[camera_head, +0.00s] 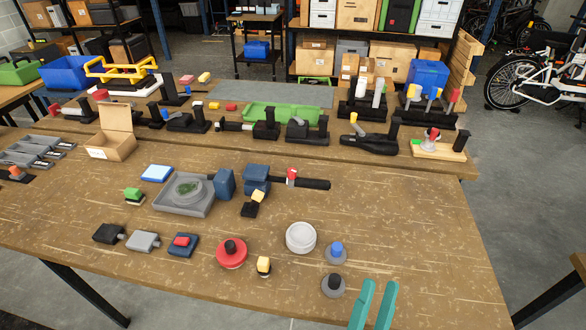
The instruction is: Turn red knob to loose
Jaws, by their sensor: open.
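Several red parts could be the red knob. A small red knob with white (292,176) sits on a dark bar beside blue blocks on the near table. A red round disc (222,257) with a black knob on top lies nearer the front. Another red-topped part (433,133) stands on a wooden board on the far table. No loose marking is readable. My gripper (377,286) shows as two teal fingers at the bottom, apart and empty. It is over the table's front edge, right of and nearer than the red disc, touching none of these.
Near the fingers on the near table (420,220) are a white round dish (300,238), a blue-topped knob (336,252), a black-topped knob (333,286) and a yellow-topped part (263,266). The table's right side is clear. A grey tray (170,208) stands left of centre.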

